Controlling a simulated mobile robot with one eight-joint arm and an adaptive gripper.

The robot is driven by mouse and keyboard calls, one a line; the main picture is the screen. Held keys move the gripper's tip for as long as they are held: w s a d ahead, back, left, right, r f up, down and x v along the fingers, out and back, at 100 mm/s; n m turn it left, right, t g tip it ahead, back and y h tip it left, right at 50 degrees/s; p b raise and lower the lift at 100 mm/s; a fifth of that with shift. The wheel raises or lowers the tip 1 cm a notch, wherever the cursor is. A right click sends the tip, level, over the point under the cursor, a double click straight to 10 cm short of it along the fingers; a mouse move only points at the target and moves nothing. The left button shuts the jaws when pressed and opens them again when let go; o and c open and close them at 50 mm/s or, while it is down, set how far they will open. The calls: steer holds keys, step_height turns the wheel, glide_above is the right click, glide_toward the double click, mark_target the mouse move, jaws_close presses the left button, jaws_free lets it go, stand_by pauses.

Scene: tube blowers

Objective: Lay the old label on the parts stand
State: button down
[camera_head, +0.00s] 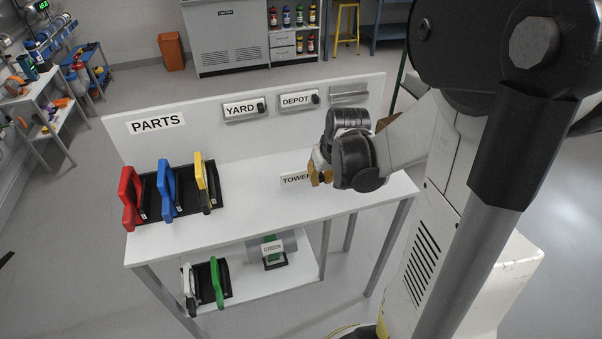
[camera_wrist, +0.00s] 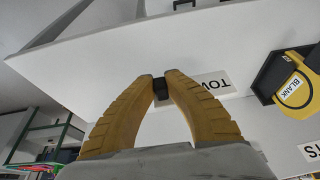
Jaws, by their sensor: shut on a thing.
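A white label (camera_head: 294,180) whose visible letters read "TOWE" is at my gripper over the parts stand's top. My gripper (camera_head: 318,178) is shut on its dark tab. In the wrist view, the yellow fingertips (camera_wrist: 160,84) pinch this tab and the label (camera_wrist: 207,86) extends to the right. The arm and fingers hide its end. I cannot tell whether it touches the surface. The parts stand (camera_head: 250,200) is a white bench with a back panel marked "PARTS" and a lower shelf.
"YARD" (camera_head: 245,109) and "DEPOT" (camera_head: 299,99) labels sit in holders on the back panel; the holder (camera_head: 349,94) to their right is empty. A black rack (camera_head: 151,190) with red, blue and yellow pieces occupies the stand's left end. The middle of the top is clear.

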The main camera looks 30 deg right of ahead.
steer(key=b, duration=0.2)
glide_above(303, 188)
steer(key=s, duration=0.2)
steer(key=f, duration=0.4)
steer(key=shift+w+a+f, duration=0.15)
steer(key=shift+w+f, duration=0.05)
steer(key=shift+f, duration=0.1)
steer(key=shift+f+b, duration=1.2)
steer(key=shift+f, duration=0.75)
steer(key=shift+f, duration=0.15)
steer(key=c, duration=1.6)
jaws_free()
steer(key=shift+o, duration=0.3)
